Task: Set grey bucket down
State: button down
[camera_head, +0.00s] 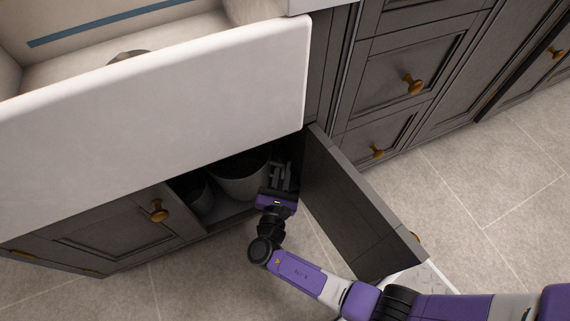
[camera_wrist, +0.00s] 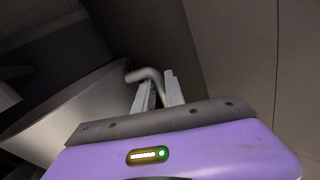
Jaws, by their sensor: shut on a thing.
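The grey bucket (camera_head: 238,183) is inside the open cabinet under the white sink, at the right of the opening. My gripper (camera_head: 282,178) reaches into the cabinet at the bucket's right side. In the wrist view, my gripper (camera_wrist: 160,92) is shut on a bent, light grey handle-like part (camera_wrist: 143,74). The bucket's wall (camera_wrist: 75,105) slants at the left of that view. The join between the handle and the bucket is unclear. The bucket's base is in shadow, so I cannot tell whether it touches the cabinet floor.
A smaller dark pot (camera_head: 199,197) stands left of the bucket. The open cabinet door (camera_head: 355,205) is close to my gripper's right. The white sink front (camera_head: 160,105) overhangs the opening. The tiled floor (camera_head: 480,185) is clear at the right.

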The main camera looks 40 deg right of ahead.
jog(key=w+d+b, duration=0.1)
jog(key=w+d+f+b, duration=0.1)
jog(key=w+d+b, duration=0.1)
jog(key=shift+f, duration=0.15)
jog(key=shift+a, duration=0.1)
dwell(0.4)
jog(key=c, duration=1.7)
grip_release()
jog(key=shift+s+f, duration=0.1)
jog(key=shift+f, duration=0.05)
